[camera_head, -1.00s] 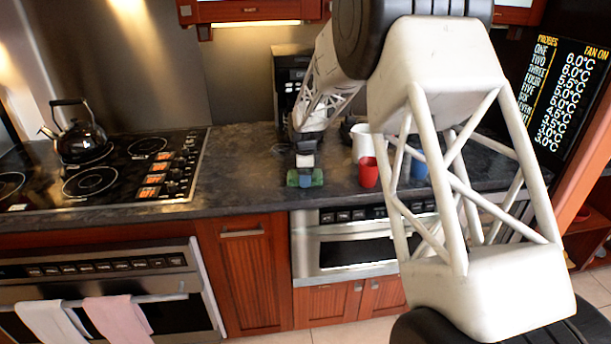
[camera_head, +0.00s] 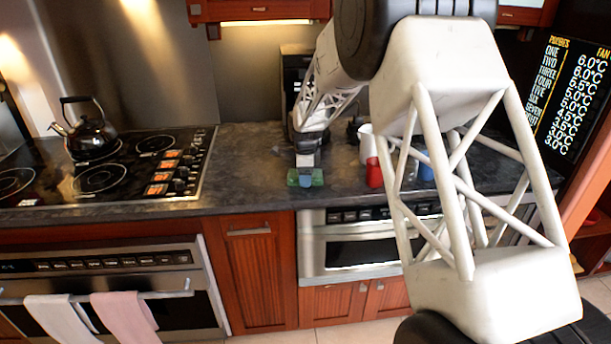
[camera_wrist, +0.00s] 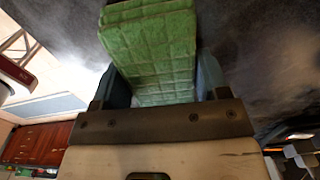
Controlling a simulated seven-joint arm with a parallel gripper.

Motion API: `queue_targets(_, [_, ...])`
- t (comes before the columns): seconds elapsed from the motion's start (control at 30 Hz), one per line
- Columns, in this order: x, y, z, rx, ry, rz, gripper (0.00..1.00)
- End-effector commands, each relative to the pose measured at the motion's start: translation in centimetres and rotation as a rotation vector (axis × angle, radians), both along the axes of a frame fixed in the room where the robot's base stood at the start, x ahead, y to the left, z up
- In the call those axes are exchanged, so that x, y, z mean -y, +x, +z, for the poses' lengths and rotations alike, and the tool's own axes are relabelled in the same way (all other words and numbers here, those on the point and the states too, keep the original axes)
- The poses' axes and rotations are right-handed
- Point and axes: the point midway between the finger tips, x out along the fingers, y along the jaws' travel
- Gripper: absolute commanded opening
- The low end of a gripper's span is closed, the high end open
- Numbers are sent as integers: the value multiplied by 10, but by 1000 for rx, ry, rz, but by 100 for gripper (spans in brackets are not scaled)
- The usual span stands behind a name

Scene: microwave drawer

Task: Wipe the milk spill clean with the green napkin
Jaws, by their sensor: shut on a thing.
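The green napkin (camera_head: 317,178) is a thick quilted block at the counter, near its front edge. My gripper (camera_head: 305,178) is shut on it, with blue fingertips on the napkin. In the wrist view the napkin (camera_wrist: 150,50) stands out between the two fingers of my gripper (camera_wrist: 165,88). A faint pale patch shows on the dark counter beside the napkin in the wrist view, but I cannot tell whether it is milk or a reflection. I cannot make out the spill clearly in the head view.
A red cup (camera_head: 374,173), a white pitcher (camera_head: 366,144) and a blue cup (camera_head: 426,170) stand right of my gripper. A black coffee machine (camera_head: 296,75) is behind. The stove (camera_head: 110,165) with a kettle (camera_head: 84,134) is left. Counter (camera_head: 245,165) between stove and napkin is clear.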

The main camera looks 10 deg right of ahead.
Motion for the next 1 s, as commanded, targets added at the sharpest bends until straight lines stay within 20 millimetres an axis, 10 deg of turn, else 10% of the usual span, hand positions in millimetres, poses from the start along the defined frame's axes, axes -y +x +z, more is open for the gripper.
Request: queue_targets(1.0, [0,0,63,2,0,0,38])
